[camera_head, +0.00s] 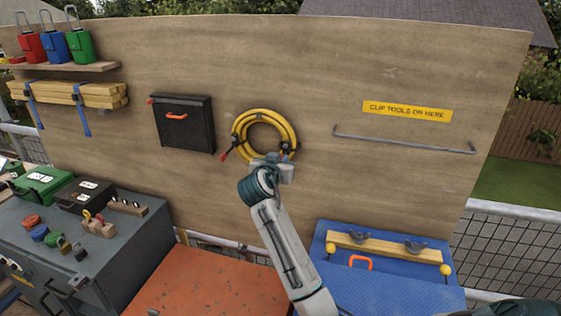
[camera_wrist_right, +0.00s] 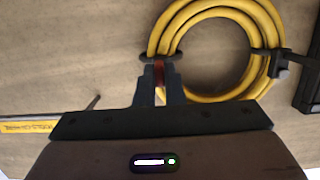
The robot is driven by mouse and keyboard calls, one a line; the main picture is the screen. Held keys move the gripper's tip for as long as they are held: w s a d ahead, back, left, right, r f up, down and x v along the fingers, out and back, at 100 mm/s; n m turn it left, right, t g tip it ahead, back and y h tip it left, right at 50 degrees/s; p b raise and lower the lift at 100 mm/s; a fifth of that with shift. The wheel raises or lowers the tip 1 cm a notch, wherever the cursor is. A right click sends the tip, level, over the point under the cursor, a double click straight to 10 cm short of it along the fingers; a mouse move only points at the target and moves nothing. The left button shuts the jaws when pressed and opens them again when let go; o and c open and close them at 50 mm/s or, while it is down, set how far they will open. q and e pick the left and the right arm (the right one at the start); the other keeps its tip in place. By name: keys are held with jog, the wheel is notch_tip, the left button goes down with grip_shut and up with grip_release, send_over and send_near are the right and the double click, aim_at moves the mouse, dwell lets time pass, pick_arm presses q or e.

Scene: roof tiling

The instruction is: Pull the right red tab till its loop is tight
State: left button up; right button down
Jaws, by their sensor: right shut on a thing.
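A coil of yellow hose (camera_head: 236,126) hangs on the plywood wall; it also shows in the right wrist view (camera_wrist_right: 227,95). A dark loop (camera_wrist_right: 157,57) goes round the coil's right side in the head view, at the left in the wrist view. The right red tab (camera_wrist_right: 159,72) comes from this loop. My right gripper (camera_wrist_right: 160,84) is shut on this tab, close to the coil. The left red tab (camera_head: 224,156) sticks out free at the coil's lower left in the head view. How tight the right loop is, I cannot tell. My left gripper is out of view.
A black box (camera_head: 184,124) with an orange handle is on the wall left of the coil. A metal rail (camera_head: 400,142) and a yellow sign (camera_head: 407,111) are to the right. A blue case (camera_head: 400,290) stands below right.

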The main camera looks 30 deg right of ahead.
jog(key=shift+a, duration=0.1)
jog(key=shift+f+v, duration=0.15)
jog(key=shift+v, duration=0.8)
jog(key=shift+f+v, duration=0.2)
jog(key=shift+v, duration=0.75)
jog(key=shift+s, duration=0.1)
jog(key=c, duration=1)
grip_release()
jog(key=shift+o, duration=0.2)
jog(key=f+v, duration=0.1)
jog(key=v, duration=0.5)
